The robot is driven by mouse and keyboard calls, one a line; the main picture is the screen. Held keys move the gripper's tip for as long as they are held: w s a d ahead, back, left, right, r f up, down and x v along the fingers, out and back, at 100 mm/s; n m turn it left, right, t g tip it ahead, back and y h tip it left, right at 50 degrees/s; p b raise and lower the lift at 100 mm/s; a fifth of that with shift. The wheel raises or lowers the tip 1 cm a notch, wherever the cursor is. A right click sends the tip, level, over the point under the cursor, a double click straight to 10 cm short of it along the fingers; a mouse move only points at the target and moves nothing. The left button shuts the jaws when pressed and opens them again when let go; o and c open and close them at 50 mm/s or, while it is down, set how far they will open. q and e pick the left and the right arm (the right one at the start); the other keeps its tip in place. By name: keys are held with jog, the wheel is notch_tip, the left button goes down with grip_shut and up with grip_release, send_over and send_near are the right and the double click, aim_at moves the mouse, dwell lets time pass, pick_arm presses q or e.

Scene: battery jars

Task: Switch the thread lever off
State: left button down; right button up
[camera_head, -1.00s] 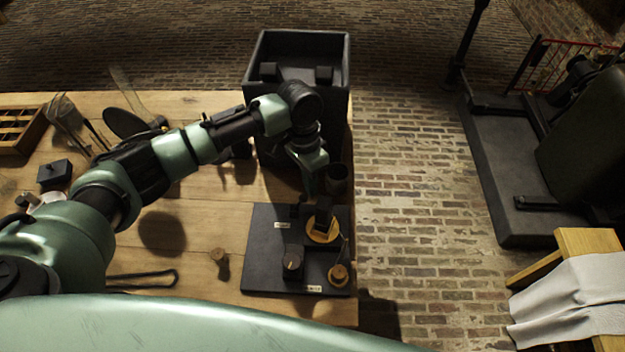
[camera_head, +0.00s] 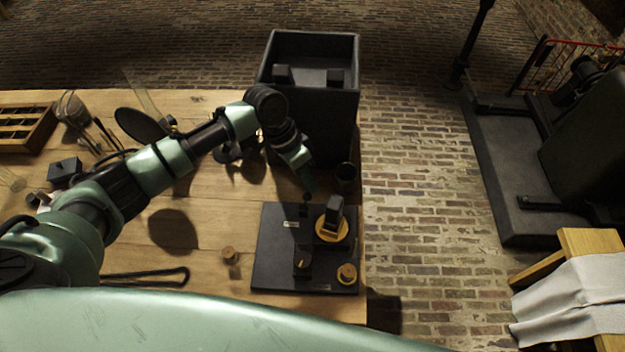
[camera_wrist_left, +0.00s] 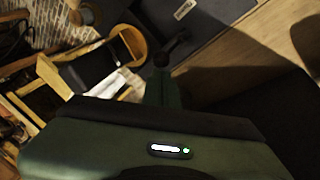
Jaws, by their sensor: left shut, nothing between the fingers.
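A dark board (camera_head: 270,270) lies near the table's right edge. A small black lever (camera_head: 304,208) stands near its back edge, close to a pale label (camera_head: 291,224); the lettering is too small to read. In the left wrist view the lever (camera_wrist_left: 178,45) shows as a short arm with a round end. My left gripper (camera_head: 309,186) is shut and empty, just behind and above the lever. In the left wrist view its fingertips (camera_wrist_left: 162,76) are close to the lever's round end; I cannot tell whether they touch. My right gripper is out of view.
The board also carries a black block on a yellow round base (camera_head: 334,236), a black knob (camera_head: 302,262) and a brass-coloured knob (camera_head: 347,273). A dark cup (camera_head: 345,176) and tall black bin (camera_head: 308,44) stand behind. A cork (camera_head: 230,256) stands left.

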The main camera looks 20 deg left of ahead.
pick_arm(q)
jog(key=a+h+b, duration=0.3)
jog(key=s+a+h+b, duration=0.1)
jog(key=h, duration=0.1)
jog(key=shift+a+f+t, duration=0.3)
jog(key=shift+a+t, duration=0.05)
jog(key=shift+t, duration=0.05)
jog(key=shift+d+b, duration=0.15)
jog(key=shift+b, duration=0.15)
jog(key=shift+w+d+f, duration=0.1)
jog(key=shift+d+f, duration=0.2)
jog(key=shift+d, duration=0.3)
jog(key=shift+a, duration=0.1)
